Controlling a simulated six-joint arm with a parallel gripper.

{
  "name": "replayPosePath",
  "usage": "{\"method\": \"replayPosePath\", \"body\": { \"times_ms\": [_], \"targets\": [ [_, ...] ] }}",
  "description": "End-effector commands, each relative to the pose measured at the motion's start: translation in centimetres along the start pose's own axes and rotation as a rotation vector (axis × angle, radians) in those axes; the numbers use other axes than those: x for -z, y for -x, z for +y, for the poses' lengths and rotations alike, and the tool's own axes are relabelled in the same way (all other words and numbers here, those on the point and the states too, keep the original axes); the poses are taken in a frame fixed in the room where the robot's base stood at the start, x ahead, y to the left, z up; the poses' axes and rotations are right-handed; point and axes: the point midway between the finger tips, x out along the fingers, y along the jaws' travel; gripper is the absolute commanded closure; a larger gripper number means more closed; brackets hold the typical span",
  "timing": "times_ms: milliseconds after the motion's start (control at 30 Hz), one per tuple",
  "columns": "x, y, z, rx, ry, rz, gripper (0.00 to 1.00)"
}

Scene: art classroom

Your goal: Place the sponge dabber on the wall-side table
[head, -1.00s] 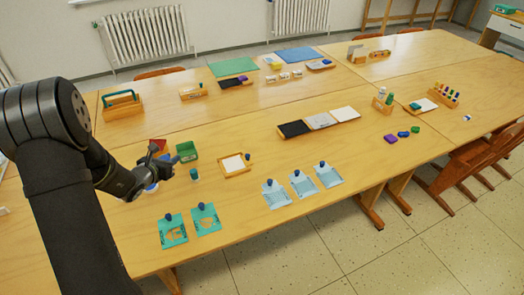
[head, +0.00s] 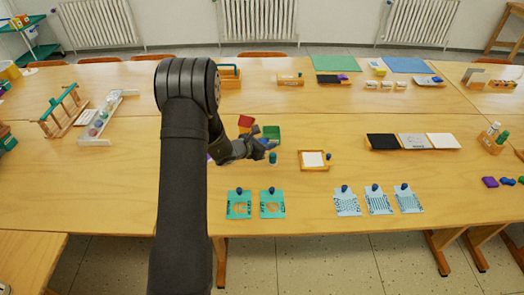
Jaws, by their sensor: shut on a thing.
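My gripper (head: 262,147) is above the near table, by the green box, and is shut on the sponge dabber. Only a small blue bit of the dabber (head: 269,143) shows at the fingertips; the dark fingers hide the rest. The wall-side table (head: 190,76) is the far row of wooden tabletop, below the radiators. My gripper is on the near side of the seam between the two rows.
Just past my gripper are a green box (head: 271,132) and a red piece (head: 245,121). A teal jar (head: 273,158) stands below it. On the wall-side table are a wooden caddy (head: 229,78) and a green mat (head: 339,62). Its left part has bare wood.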

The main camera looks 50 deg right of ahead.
Motion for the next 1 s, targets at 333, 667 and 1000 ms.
{"method": "replayPosePath", "body": {
  "times_ms": [333, 667, 1000],
  "targets": [
    [2.5, -0.4, 3.7, 0.000, 0.000, 0.001, 0.95],
    [6.0, -1.8, 3.6, 0.001, 0.002, 0.001, 0.95],
    [6.2, -1.9, 3.6, 0.001, 0.000, 0.001, 0.95]
  ]
}}
